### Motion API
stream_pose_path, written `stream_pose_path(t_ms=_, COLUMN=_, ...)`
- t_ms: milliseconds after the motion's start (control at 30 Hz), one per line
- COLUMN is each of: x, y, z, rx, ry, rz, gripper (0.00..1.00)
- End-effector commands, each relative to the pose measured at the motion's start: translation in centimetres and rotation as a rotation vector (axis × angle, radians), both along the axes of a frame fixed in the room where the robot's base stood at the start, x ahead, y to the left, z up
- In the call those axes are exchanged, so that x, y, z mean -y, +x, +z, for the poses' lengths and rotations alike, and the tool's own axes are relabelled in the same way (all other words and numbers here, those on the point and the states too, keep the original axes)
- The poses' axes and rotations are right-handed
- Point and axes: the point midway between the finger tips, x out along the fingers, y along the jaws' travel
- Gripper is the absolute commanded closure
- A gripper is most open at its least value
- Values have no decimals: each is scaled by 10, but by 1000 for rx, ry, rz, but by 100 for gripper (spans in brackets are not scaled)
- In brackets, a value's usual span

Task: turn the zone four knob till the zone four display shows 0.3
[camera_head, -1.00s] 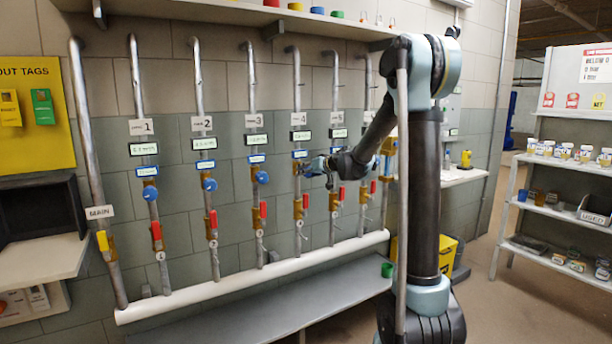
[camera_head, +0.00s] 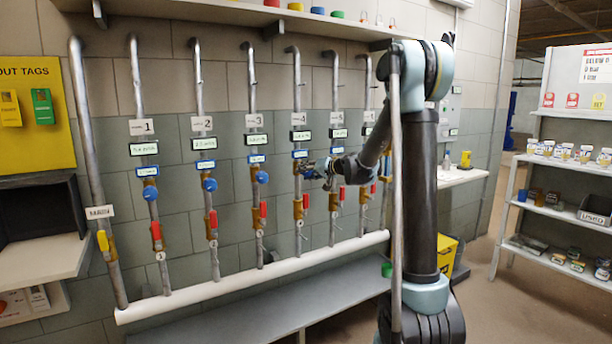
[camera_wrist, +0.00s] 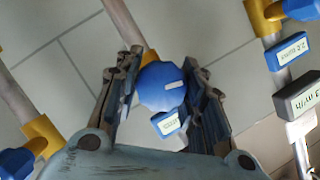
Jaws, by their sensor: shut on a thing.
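The zone four pipe (camera_head: 296,85) stands under the tag marked 4 (camera_head: 299,119) in the head view. On it are a black-framed plate (camera_head: 301,135) and a small blue-framed display (camera_head: 299,154), both too small to read. My gripper (camera_head: 304,170) is at this pipe just below the display and hides the knob there. In the wrist view the blue round knob (camera_wrist: 158,85) with a pale pointer mark sits between the two fingers of my gripper (camera_wrist: 163,82), which are shut on it. A blue-framed display (camera_wrist: 168,123) shows partly between the fingers, its digits unreadable.
Neighbouring pipes carry similar blue knobs, such as zone three's (camera_head: 262,177), and red handles (camera_head: 264,210). A white horizontal pipe (camera_head: 250,275) runs below, above a grey bench (camera_head: 250,312). A shelf rack (camera_head: 560,190) stands at the right.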

Motion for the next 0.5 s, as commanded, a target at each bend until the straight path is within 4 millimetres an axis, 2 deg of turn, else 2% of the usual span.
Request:
stream_pose_path(t_ms=200, x=3, y=2, z=0, rx=2, ry=-2, rz=-7, gripper=87)
stream_pose_path(t_ms=233, x=3, y=2, z=0, rx=2, ry=-2, rz=-7, gripper=56)
stream_pose_path(t_ms=300, x=3, y=2, z=0, rx=2, ry=-2, rz=-6, gripper=42)
stream_pose_path(t_ms=500, x=1, y=1, z=0, rx=2, ry=-2, rz=-3, gripper=42)
